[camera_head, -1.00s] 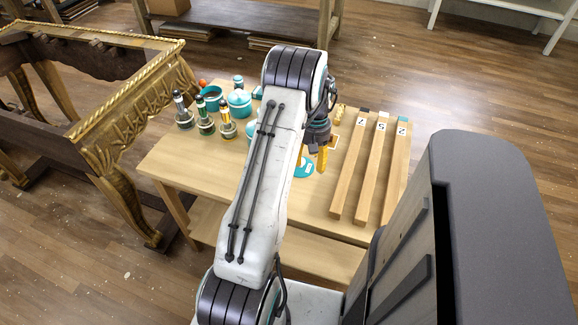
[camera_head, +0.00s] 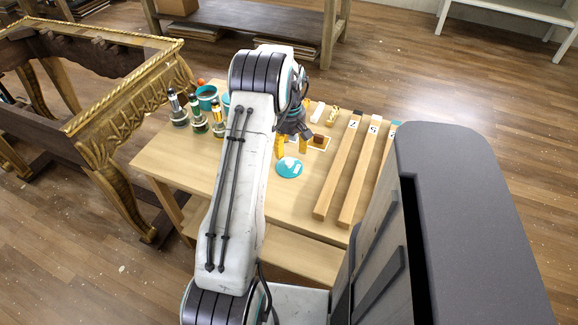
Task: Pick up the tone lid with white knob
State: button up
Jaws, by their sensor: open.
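A flat teal round piece (camera_head: 289,169) with a white patch on top lies on the wooden table. It looks like the lid with the white knob, though the knob's shape is too small to tell. My gripper (camera_head: 291,147) has two yellow fingers, apart and pointing down, with nothing seen between them. In the picture the fingers show just above the teal piece, at its far side. I cannot tell their height over the table or whether they touch it.
The table (camera_head: 180,158) holds several long numbered wooden bars (camera_head: 338,168) on the right. Bottle-like tools (camera_head: 198,116) and a teal pot (camera_head: 207,97) stand at the back left. A gilt console frame (camera_head: 130,100) stands left.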

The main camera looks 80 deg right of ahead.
aim_at(290, 161)
jog(key=shift+f+n, duration=0.3)
jog(key=shift+f, duration=0.4)
jog(key=shift+d+f, duration=0.15)
jog(key=shift+f, duration=1.35)
jog(key=shift+d+f, duration=0.1)
jog(key=shift+f, duration=1.4)
jog(key=shift+c, duration=0.2)
grip_shut()
